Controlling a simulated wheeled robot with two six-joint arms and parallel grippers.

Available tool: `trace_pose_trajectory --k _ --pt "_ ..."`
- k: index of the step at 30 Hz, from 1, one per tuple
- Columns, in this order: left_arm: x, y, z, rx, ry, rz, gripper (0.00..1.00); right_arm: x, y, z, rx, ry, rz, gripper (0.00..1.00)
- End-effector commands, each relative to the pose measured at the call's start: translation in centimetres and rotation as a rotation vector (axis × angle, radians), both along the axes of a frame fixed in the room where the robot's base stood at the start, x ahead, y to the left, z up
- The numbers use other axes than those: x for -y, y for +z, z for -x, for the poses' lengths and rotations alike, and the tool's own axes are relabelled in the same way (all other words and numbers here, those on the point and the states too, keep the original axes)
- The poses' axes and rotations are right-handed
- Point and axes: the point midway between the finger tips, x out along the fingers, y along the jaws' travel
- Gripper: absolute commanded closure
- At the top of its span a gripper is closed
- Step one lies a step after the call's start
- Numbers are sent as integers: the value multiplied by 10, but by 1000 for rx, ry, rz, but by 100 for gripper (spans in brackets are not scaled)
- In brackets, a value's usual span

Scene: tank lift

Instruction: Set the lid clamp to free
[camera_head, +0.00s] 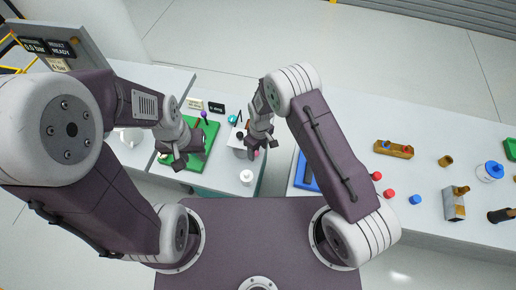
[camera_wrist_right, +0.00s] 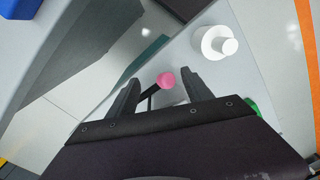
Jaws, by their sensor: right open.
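A pink ball knob (camera_wrist_right: 166,80) on a short dark lever shows between the fingers of my right gripper (camera_wrist_right: 160,92) in the right wrist view. I cannot tell whether this lever is the lid clamp. The right gripper is open, with a finger on either side of the knob and lever. In the head view my right gripper (camera_head: 255,148) points down over a white block on the table, and a bit of pink shows beside it. My left gripper (camera_head: 178,158) hangs over the green mat (camera_head: 205,180); its fingers are not clear. No clamp label is readable.
A white cylinder (camera_head: 246,177) stands near the table's front edge. A teal ball (camera_head: 231,119) and a purple ball (camera_head: 204,113) are behind the grippers. A gap separates this table from the right counter, which holds a blue tray (camera_head: 304,176) and a wooden block (camera_head: 394,149).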

Motion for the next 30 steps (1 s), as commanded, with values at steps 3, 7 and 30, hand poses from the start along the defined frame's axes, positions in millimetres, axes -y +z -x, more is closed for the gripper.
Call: trace_pose_trajectory --k 3,7,30 --pt "0 0 0 0 0 0 64 0 0 0 0 0 0 41" --pt "0 0 0 0 0 0 64 0 0 0 0 0 0 66" --pt "0 0 0 0 0 0 64 -2 2 -4 11 3 -5 100"
